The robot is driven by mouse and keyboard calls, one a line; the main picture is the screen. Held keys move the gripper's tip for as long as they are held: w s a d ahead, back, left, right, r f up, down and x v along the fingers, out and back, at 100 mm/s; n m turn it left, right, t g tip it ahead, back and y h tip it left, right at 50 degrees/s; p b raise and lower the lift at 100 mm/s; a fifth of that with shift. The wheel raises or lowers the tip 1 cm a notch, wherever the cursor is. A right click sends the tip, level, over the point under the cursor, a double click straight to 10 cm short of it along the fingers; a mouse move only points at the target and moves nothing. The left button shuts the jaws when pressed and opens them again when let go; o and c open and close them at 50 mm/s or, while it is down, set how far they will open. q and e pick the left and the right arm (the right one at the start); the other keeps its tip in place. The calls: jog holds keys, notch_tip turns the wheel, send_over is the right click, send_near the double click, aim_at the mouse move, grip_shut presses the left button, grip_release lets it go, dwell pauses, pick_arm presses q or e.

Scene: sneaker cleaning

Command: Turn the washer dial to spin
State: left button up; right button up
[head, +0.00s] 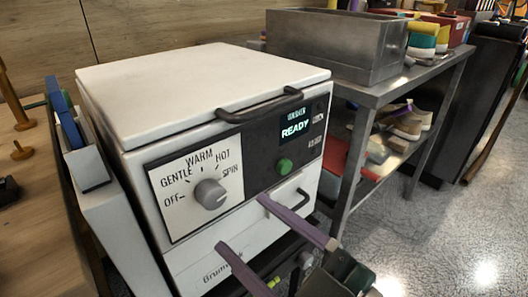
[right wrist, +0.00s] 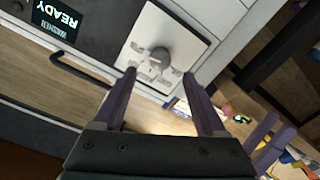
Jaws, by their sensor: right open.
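The white washer (head: 200,85) stands at the middle left with its lid closed. Its grey dial (head: 209,193) sits on a white panel marked OFF, GENTLE, WARM, HOT and SPIN. I cannot tell for certain which mark the dial points to. My right gripper (head: 242,222) is open and empty, in front of the washer, below and right of the dial. In the right wrist view its two purple fingers (right wrist: 163,82) spread apart just short of the dial (right wrist: 160,57), not touching it. Purple bars at the lower right there look like my left gripper (right wrist: 270,145); its opening is unclear.
The washer's display (head: 294,129) reads READY, above a green button (head: 284,165). Black handles (head: 270,102) stick out from the front. A steel table (head: 400,85) with a metal basin (head: 335,45) stands at right, with shoes (head: 410,122) on its lower shelf. The floor at right is clear.

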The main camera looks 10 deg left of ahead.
jog(key=shift+v, duration=1.9)
jog(key=w+d+r+m+t+h+p, duration=0.1)
jog(key=w+d+r+m+h+p, duration=0.1)
jog(key=d+r+m+h+p, duration=0.85)
jog(key=s+d+r+m+g+h+p, duration=0.2)
jog(key=s+d+r+g+p, duration=0.2)
jog(key=s+d+r+p, duration=0.25)
jog(key=s+d+r+m+g+h+p, duration=0.2)
jog(key=s+d+r+g+p, duration=0.25)
jog(key=s+p, duration=0.4)
jog(key=w+p+v, duration=0.2)
jog(key=p+v, duration=0.9)
jog(key=w+r+p+v, duration=0.1)
jog(key=w+p+v, duration=0.2)
jog(key=p+v, duration=0.8)
jog(key=w+r+p+v, duration=0.1)
jog(key=w+p+v, duration=0.1)
jog(key=p+v, duration=1)
jog(key=shift+a+r+t, duration=0.2)
jog(key=shift+r+t, duration=0.15)
jog(key=shift+r, duration=0.15)
jog(key=shift+w, duration=0.1)
